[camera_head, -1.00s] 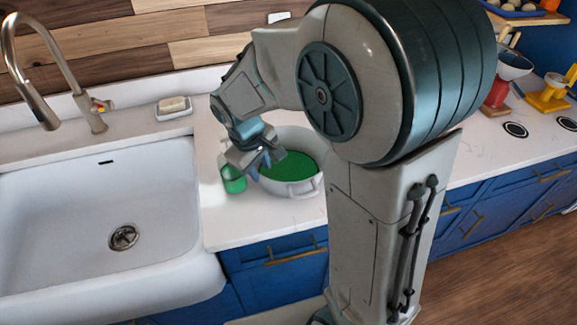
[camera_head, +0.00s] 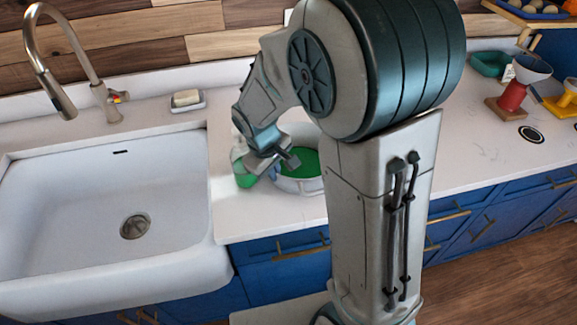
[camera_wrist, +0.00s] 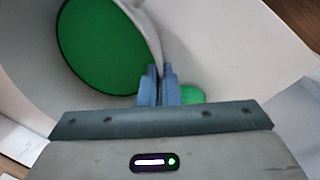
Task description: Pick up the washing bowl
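The washing bowl (camera_head: 300,186) is white and round with a green surface inside. It stands upright on the white counter right of the sink, partly hidden behind my arm. In the wrist view the bowl (camera_wrist: 147,22) fills the upper left. My gripper (camera_head: 283,166) is at the bowl's left side, over its rim. In the wrist view its two blue fingers (camera_wrist: 159,72) are close together, with the bowl's thin wall running down between their tips. The contact itself is small and hard to see.
A green bottle (camera_head: 244,180) stands close left of the bowl, partly covered by my gripper. The white sink (camera_head: 60,235) and tap (camera_head: 75,50) are left. A soap dish (camera_head: 188,105) lies behind. Red (camera_head: 512,98) and yellow (camera_head: 562,105) items stand far right.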

